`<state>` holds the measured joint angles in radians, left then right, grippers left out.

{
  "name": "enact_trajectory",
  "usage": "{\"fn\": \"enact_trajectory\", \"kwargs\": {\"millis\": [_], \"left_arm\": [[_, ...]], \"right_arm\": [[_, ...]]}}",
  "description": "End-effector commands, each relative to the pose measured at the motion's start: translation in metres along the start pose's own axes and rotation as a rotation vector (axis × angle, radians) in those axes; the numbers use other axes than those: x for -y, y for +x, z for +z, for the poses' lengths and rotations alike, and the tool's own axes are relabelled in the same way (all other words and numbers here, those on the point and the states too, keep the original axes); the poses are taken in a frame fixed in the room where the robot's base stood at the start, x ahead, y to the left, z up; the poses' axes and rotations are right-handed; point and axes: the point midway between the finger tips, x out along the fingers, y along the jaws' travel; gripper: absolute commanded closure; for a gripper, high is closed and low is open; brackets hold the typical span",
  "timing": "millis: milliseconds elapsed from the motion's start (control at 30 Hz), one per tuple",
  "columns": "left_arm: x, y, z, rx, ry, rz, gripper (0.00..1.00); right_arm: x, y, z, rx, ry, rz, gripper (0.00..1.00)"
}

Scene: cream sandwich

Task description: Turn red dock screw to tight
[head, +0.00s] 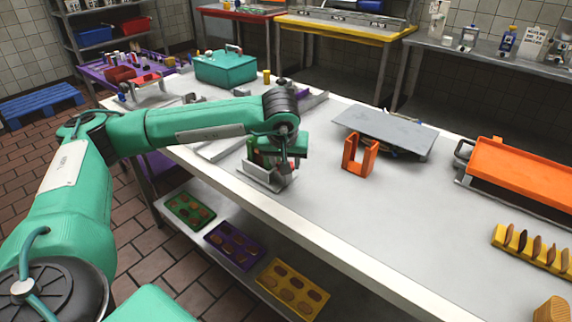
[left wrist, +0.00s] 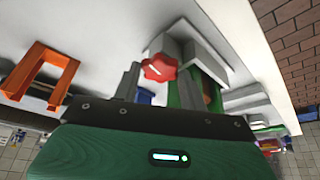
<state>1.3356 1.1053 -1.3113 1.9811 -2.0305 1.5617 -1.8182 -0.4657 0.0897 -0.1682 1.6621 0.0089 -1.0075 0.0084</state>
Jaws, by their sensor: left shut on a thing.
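The red dock screw (left wrist: 159,68) has a lobed red knob, seen in the left wrist view between the grey fingers of my left gripper (left wrist: 158,84). The gripper is shut on it. In the head view my left gripper (head: 283,165) points down at the pale grey dock (head: 262,181) near the table's front edge, and the arm's end hides most of the screw. The dock also shows in the left wrist view (left wrist: 204,44). A green part (head: 254,150) stands in the dock beside the gripper. My right gripper is not in view.
An orange U-shaped stand (head: 360,156) is right of the dock, with a grey plate (head: 386,131) behind it. An orange tray (head: 525,172) and a yellow holder (head: 530,251) are farther right. A teal box (head: 225,70) stands at the back left. The table's front middle is clear.

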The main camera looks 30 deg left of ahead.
Motion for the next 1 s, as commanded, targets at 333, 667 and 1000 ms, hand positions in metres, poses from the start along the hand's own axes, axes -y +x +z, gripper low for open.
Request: {"fn": "enact_trajectory", "kwargs": {"millis": [333, 667, 1000], "left_arm": [[0.001, 0.0, 0.0, 0.0, 0.075, 0.032, 0.8], [0.001, 0.0, 0.0, 0.0, 0.08, 0.033, 0.8], [0.001, 0.0, 0.0, 0.001, 0.078, 0.032, 0.36]], "right_arm": [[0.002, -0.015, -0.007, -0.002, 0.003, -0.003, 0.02], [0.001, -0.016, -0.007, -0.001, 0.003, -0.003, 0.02], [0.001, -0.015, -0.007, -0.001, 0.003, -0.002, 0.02]]}}
